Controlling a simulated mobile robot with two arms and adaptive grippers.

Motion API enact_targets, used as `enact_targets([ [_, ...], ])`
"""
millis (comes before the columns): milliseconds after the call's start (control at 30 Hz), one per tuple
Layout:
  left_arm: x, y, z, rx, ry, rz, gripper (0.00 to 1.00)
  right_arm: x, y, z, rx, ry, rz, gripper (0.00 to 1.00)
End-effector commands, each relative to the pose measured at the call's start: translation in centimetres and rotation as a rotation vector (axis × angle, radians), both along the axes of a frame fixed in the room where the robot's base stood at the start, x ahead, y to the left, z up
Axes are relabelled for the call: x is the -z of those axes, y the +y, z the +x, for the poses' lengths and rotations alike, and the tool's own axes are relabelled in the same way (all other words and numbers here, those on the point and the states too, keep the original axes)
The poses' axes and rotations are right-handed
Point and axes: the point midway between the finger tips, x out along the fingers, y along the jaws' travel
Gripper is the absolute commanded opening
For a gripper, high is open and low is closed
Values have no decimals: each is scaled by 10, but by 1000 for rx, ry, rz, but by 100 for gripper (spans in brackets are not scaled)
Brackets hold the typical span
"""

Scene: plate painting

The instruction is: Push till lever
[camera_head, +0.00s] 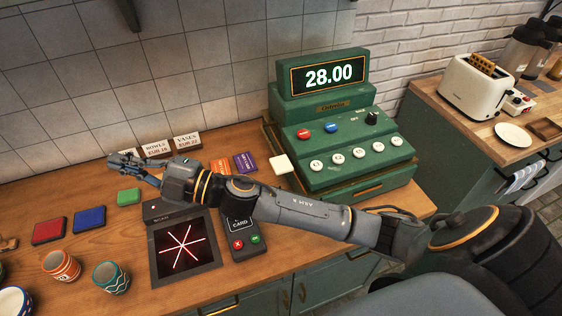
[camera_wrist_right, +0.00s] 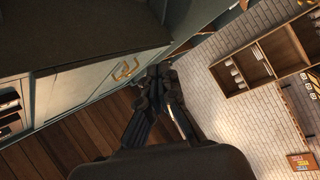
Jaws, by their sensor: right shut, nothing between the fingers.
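The green till (camera_head: 335,140) stands at the back right of the counter, its display reading 28.00. It has a red button, a blue button, a black knob (camera_head: 372,118) and several round white keys. A cream square piece (camera_head: 283,164) sits at its left front side; I cannot tell whether this is the lever. My right arm crosses in front of the till. My right gripper (camera_head: 122,162) is shut and empty, well left of the till, near the small price signs. The wrist view also shows its dark fingers (camera_wrist_right: 160,88). My left gripper is not in view.
A scanner pad (camera_head: 185,245) with red lines and a card reader (camera_head: 240,240) lie below my right arm. Green, blue and red blocks (camera_head: 48,229) and painted cups (camera_head: 111,277) are at the left. A toaster (camera_head: 488,85) stands on the right counter.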

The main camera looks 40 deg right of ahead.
Motion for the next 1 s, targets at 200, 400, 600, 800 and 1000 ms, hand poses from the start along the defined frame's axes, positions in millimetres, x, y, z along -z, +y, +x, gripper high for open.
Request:
enact_targets([
  [200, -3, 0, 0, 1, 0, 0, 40, 28, 29, -40, -523, -330, -558, 0],
  [400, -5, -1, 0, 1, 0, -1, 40, 96, -75, -31, -838, -269, -1171, 0],
  [600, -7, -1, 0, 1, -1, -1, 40, 104, -207, -13, -931, -15, -1585, 0],
  [800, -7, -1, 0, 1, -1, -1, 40, 85, -296, -12, -938, 220, -1799, 0],
  [1000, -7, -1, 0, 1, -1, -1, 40, 75, -328, -15, -934, 321, -1863, 0],
])
